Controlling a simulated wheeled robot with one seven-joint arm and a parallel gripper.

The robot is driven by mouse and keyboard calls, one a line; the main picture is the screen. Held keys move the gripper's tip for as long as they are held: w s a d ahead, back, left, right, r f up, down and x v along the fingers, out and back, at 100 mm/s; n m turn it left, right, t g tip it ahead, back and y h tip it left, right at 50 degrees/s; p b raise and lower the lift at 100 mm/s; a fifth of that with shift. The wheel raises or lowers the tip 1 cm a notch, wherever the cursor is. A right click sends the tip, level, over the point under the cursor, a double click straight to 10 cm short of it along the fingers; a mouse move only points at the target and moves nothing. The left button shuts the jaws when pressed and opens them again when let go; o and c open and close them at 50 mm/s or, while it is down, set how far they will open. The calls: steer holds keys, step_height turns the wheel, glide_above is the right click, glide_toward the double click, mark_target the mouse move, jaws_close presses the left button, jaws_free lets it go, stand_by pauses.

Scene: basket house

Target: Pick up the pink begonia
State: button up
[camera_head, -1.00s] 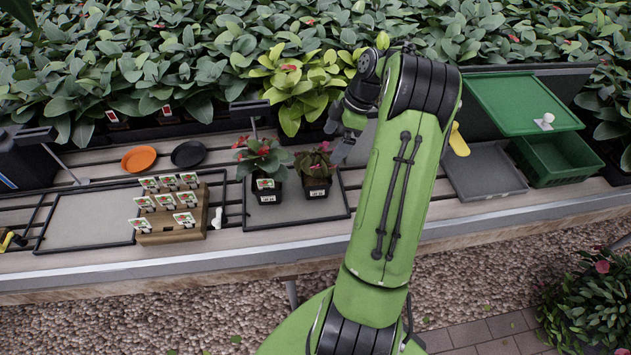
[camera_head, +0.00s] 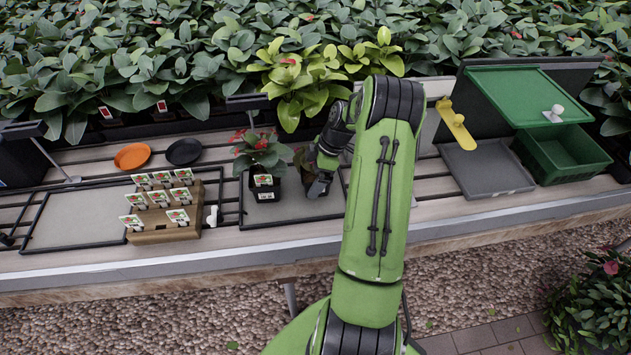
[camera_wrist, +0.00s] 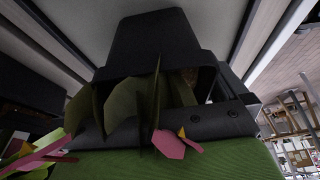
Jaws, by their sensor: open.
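The pink begonia (camera_head: 302,158) is the right-hand plant on the grey tray (camera_head: 300,208), mostly hidden by my gripper in the head view. The wrist view shows its black pot (camera_wrist: 150,45), green leaves and pink petals (camera_wrist: 170,144) very close to the camera. My gripper (camera_head: 318,188) is open and low over the tray, in front of and right beside the begonia's pot. I cannot tell whether its fingers are on both sides of the pot or touching it.
A red-flowered plant (camera_head: 262,158) in a black pot stands close on the left. A wooden rack (camera_head: 165,226) with seed cards is further left, below orange (camera_head: 133,156) and black (camera_head: 184,151) saucers. To the right are a yellow tool (camera_head: 455,123), an empty tray (camera_head: 484,168) and a green crate (camera_head: 565,165).

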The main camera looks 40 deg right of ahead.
mark_target(313, 174)
steer(key=shift+r, duration=0.15)
steer(key=c, duration=0.9)
steer(key=shift+o, duration=0.2)
step_height(313, 174, up, 10)
steer(key=p, duration=0.2)
steer(key=shift+p, duration=0.3)
